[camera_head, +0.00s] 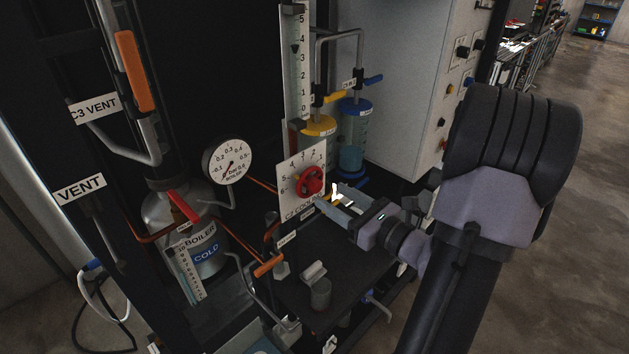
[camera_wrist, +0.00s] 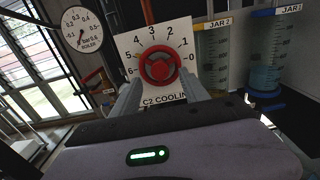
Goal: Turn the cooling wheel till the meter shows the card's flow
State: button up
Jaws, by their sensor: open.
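The red cooling wheel (camera_head: 311,181) sits on a white dial plate (camera_head: 290,190) marked C2 COOLING, with numbers around it. It also shows in the wrist view (camera_wrist: 159,66), facing me. My gripper (camera_head: 327,197) is open, just in front of the wheel. In the wrist view its fingers (camera_wrist: 160,84) stand on the lower left and lower right of the wheel; I cannot tell whether they touch it. A tall white scale (camera_head: 294,75), numbered up to 5, stands above the plate with a dark mark near 4. I cannot make out a flow card.
A round boiler gauge (camera_head: 227,161) and an orange-handled tap (camera_head: 268,265) are left of the plate. A yellow-topped jar (camera_head: 318,140) and a blue-topped jar (camera_head: 352,140) stand close behind my gripper. A grey cabinet (camera_head: 415,75) stands at the back right. Open floor lies on the right.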

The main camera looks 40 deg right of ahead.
aim_at(318, 185)
jog(key=w, duration=0.4)
jog(key=shift+a+r+p, duration=0.1)
jog(key=shift+a+p, duration=0.1)
jog(key=shift+p, duration=0.2)
jog(key=shift+w, duration=0.55)
jog(key=shift+r, duration=0.1)
jog(key=shift+d+r, duration=0.1)
jog(key=shift+d, duration=0.05)
jog(key=shift+c, duration=0.2)
jog(key=shift+r, duration=0.25)
jog(key=c, duration=1.1)
grip_shut()
jog(key=shift+a+f, duration=0.15)
jog(key=shift+a, duration=0.05)
